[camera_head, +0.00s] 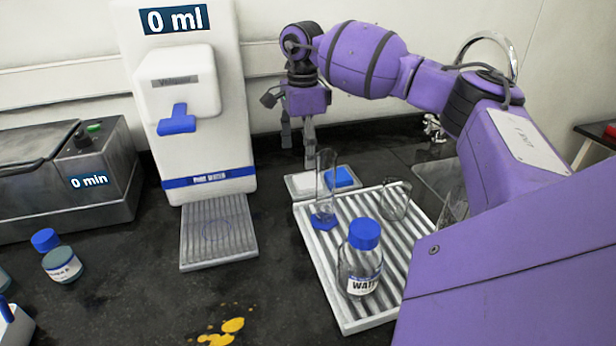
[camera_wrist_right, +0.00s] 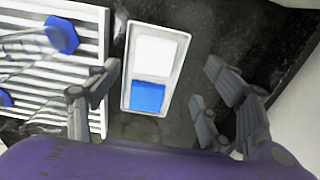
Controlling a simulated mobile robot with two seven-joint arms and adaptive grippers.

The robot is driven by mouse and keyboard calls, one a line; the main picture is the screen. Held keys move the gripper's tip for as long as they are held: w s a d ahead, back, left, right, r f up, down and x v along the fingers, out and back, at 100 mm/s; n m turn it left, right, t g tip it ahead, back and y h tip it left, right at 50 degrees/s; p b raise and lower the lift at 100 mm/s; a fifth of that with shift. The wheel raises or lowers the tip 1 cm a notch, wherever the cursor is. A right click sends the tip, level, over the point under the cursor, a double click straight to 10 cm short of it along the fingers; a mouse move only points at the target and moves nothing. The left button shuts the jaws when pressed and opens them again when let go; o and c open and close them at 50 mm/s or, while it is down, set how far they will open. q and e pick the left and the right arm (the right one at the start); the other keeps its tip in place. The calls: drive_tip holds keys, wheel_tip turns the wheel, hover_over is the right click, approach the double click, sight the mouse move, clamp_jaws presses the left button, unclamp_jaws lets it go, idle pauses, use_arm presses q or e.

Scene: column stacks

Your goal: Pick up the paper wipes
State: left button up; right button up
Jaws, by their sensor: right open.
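A small white tray (camera_head: 322,194) holds a flat white stack (camera_head: 302,183) and a flat blue stack (camera_head: 340,177) side by side. I take these for the paper wipes; which of the two is meant, I cannot tell. In the right wrist view the white stack (camera_wrist_right: 154,51) and blue stack (camera_wrist_right: 148,97) lie between the spread fingers. My right gripper (camera_head: 298,150) is open, points down and hangs above the tray, apart from it. It also shows in the right wrist view (camera_wrist_right: 160,75), empty. My left gripper is not in view.
A ribbed drying rack (camera_head: 345,318) beside the tray holds a glass cylinder (camera_head: 325,190), a blue-capped bottle (camera_head: 361,262) and a beaker (camera_head: 396,203). A water dispenser (camera_head: 205,130) stands left. A yellow spill (camera_head: 233,325) lies in front. A faucet and sink are at right.

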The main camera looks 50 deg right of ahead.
sight(305, 181)
drive_tip(key=f, duration=0.6)
drive_tip(key=shift+s+a+f+p, duration=0.15)
drive_tip(key=shift+s+f+p, duration=0.05)
drive_tip(key=shift+s+p, duration=0.2)
drive_tip(key=shift+f, duration=0.5)
drive_tip(key=c, duration=0.8)
